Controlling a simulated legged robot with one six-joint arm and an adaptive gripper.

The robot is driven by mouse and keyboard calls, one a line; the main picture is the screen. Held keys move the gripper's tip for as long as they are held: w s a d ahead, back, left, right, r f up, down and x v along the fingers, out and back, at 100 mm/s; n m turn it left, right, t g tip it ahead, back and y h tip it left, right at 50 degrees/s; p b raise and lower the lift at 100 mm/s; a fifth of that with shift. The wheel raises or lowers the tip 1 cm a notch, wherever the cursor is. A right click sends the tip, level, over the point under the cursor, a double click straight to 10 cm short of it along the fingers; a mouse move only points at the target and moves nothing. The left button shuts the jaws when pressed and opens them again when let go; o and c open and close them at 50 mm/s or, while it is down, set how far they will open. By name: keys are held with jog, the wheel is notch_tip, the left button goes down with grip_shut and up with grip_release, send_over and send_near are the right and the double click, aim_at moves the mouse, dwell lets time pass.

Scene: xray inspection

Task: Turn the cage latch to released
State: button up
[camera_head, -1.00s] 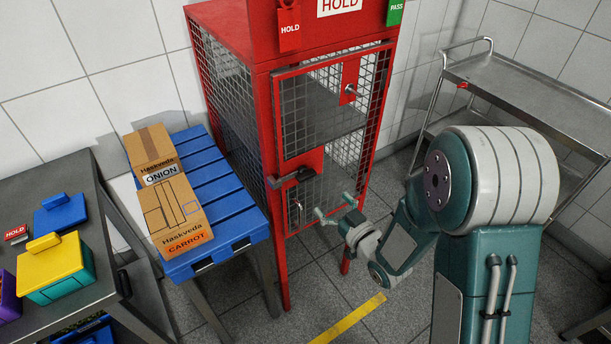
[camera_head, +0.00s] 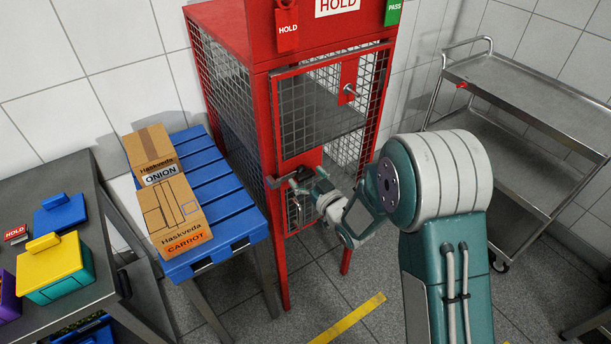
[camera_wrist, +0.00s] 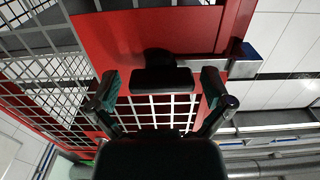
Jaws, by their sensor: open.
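The red inspection cage (camera_head: 277,240) stands in the middle of the head view. Its dark latch (camera_head: 276,182) sits on the red plate of the lower door, with its bar pointing left. My gripper (camera_head: 308,182) is at the latch, just to the right of the bar's free end. In the wrist view my open gripper (camera_wrist: 159,87) faces the red plate. The latch bar (camera_wrist: 205,65) runs right from a dark round part to a block-like end. A dark block shows between the fingers; I cannot tell whether they touch it.
A blue pallet (camera_head: 233,215) with two cartons (camera_head: 183,215) stands left of the cage. A dark table (camera_head: 60,180) with coloured boxes is at far left. A steel trolley (camera_head: 520,90) stands at right. The floor before the cage is clear, with a yellow strip (camera_head: 348,318).

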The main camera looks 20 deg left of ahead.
jog(key=c, duration=1.2)
jog(key=shift+m, duration=0.3)
jog(key=m, duration=0.3)
jog(key=shift+m, duration=0.4)
jog(key=m, duration=0.4)
jog(key=shift+m, duration=0.3)
jog(key=m, duration=0.4)
jog(key=shift+m, duration=2.5)
jog(key=shift+d, duration=0.1)
